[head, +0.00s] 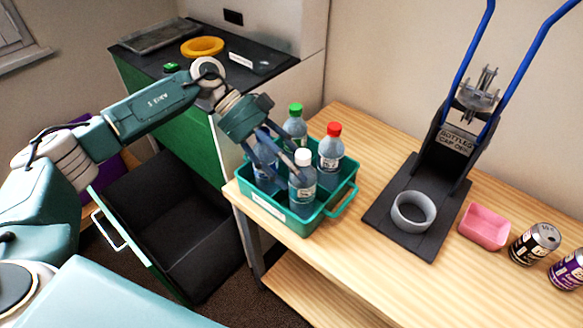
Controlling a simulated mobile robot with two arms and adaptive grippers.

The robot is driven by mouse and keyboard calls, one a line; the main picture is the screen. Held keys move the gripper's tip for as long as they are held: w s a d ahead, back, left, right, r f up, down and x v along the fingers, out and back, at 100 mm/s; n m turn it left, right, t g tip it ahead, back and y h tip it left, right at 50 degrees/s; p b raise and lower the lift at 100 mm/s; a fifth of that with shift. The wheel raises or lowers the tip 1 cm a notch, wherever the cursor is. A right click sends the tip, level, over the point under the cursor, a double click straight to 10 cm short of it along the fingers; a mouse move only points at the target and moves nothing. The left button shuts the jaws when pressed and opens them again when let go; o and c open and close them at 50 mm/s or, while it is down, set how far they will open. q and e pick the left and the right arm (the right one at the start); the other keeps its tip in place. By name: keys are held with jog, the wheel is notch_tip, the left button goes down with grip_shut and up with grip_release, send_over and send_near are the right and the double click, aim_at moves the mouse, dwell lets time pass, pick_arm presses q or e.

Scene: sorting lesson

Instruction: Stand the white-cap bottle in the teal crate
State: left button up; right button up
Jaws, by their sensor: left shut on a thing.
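The white-cap bottle (303,186) is upright inside the front part of the teal crate (345,204), its label facing me. My left gripper (291,166) reaches down from the upper left and is shut on this bottle. Whether the bottle's base rests on the crate floor is hidden by the front wall. A green-cap bottle (295,124) and a red-cap bottle (331,150) stand at the back of the crate. Another bottle (264,160) stands on the left behind my fingers, its cap hidden. My right gripper is not in view.
The crate sits at the wooden table's (365,262) left end. Right of it are a dark press stand (440,165) with a grey ring (413,210), a pink tray (485,227) and two cans (535,244). An open drawer (180,220) juts out at left.

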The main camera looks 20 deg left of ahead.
pick_arm(q)
jog(key=shift+s+f, duration=0.25)
jog(key=shift+f, duration=0.45)
jog(key=shift+c, duration=0.4)
jog(key=o, duration=1.2)
jog(key=shift+w, duration=0.1)
jog(key=shift+a, duration=0.1)
